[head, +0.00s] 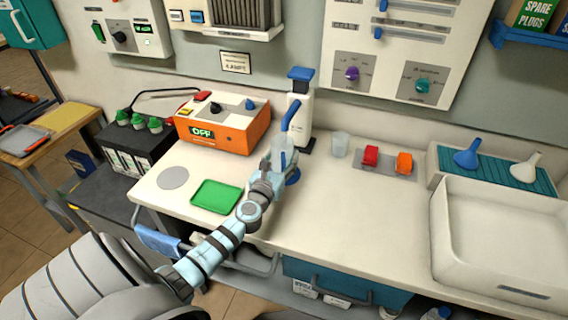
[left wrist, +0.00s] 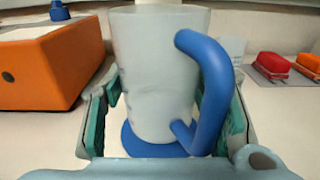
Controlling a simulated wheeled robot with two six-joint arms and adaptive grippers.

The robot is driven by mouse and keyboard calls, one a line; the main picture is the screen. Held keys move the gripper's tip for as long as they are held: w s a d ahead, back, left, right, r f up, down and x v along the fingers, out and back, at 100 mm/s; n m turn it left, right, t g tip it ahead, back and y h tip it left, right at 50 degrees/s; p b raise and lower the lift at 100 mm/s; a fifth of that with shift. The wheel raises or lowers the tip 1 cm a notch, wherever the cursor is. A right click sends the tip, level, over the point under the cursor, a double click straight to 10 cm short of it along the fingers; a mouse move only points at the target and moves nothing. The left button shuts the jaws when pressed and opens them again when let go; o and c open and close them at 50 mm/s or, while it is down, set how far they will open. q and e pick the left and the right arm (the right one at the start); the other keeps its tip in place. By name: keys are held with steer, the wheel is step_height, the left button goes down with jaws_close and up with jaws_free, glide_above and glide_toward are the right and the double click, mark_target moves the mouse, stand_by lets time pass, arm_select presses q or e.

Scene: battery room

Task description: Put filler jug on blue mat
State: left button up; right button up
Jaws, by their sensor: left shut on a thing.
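The filler jug (head: 282,145) is translucent white with a blue handle and stands upright near the back of the bench. My left gripper (head: 277,166) is shut on it, with green-padded fingers on both sides of the jug in the left wrist view (left wrist: 155,75). The round blue mat (head: 293,178) shows partly beside the gripper. In the left wrist view the mat (left wrist: 140,147) appears beneath the jug's base. I cannot tell whether the base touches it. My right gripper is not in view.
An orange charger box (head: 240,132) stands left of the jug, and a white dispenser with a blue top (head: 301,95) behind it. A green tray (head: 216,196) and grey disc (head: 173,178) lie left. A clear cup (head: 340,146) stands right.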

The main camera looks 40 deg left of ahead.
arm_select(q)
steer(key=shift+x, duration=0.9)
steer(key=shift+w+f+b, duration=0.2)
steer(key=shift+w+b, duration=0.05)
steer(key=shift+b, duration=0.1)
step_height(320, 180, down, 3)
steer(key=b, duration=0.3)
steer(key=shift+s+f, duration=0.1)
steer(key=shift+f, duration=0.15)
steer(key=shift+r, duration=0.2)
steer(key=shift+f, duration=0.15)
steer(key=o, duration=1.2)
steer(key=shift+o, duration=0.2)
